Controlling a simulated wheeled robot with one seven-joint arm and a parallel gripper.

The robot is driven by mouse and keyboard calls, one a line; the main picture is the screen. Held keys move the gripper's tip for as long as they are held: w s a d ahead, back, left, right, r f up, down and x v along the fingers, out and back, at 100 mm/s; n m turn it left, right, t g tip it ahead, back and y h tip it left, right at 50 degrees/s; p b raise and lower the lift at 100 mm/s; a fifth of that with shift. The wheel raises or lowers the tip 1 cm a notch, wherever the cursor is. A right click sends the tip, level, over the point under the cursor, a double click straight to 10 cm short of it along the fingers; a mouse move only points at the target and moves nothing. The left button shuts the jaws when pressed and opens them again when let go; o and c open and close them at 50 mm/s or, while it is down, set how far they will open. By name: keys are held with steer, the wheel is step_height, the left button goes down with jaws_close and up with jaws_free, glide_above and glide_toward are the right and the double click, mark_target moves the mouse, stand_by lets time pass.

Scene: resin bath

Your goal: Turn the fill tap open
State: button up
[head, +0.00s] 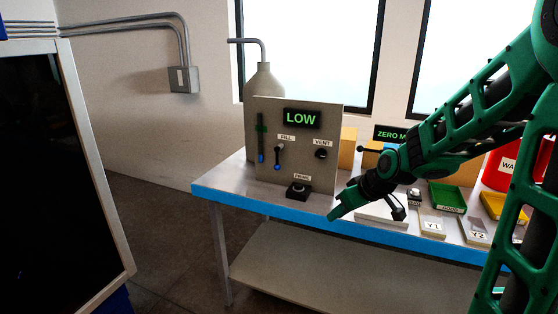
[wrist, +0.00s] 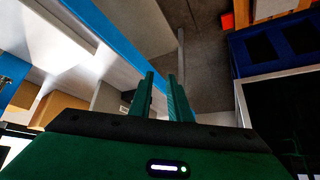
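The fill tap (head: 279,157) is a small dark lever with a blue tip under the FILL label on an upright grey panel (head: 262,180). The lever hangs down, tilted slightly. A LOW display (head: 301,118) glows green above it. My gripper (head: 334,216) is to the right of and below the tap, near the table's front edge, apart from the panel. In the wrist view my gripper (wrist: 160,76) shows two green fingers with an empty gap between them. The tap is not recognisable in the wrist view.
The panel also carries a VENT knob (head: 321,154), a slider gauge (head: 261,138) and a black button box (head: 298,191) at its foot. A grey bottle (head: 264,80) stands behind. Green (head: 447,197) and yellow trays lie right, partly behind my arm. Space before the table's left end is clear.

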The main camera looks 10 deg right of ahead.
steer(key=w+a+r+n+t+y, duration=0.1)
steer(key=w+a+t+y, duration=0.1)
steer(key=w+a, duration=0.35)
steer(key=w+a+n+t+y, duration=0.2)
steer(key=w+t, duration=0.1)
steer(key=w, duration=0.6)
steer(key=m+t, duration=0.2)
steer(key=t, duration=0.3)
glide_toward(277, 164)
step_height(277, 164, up, 2)
steer(key=x, duration=1)
steer(key=shift+w+r, duration=0.3)
steer(key=shift+r, duration=0.05)
steer(key=shift+c, duration=0.4)
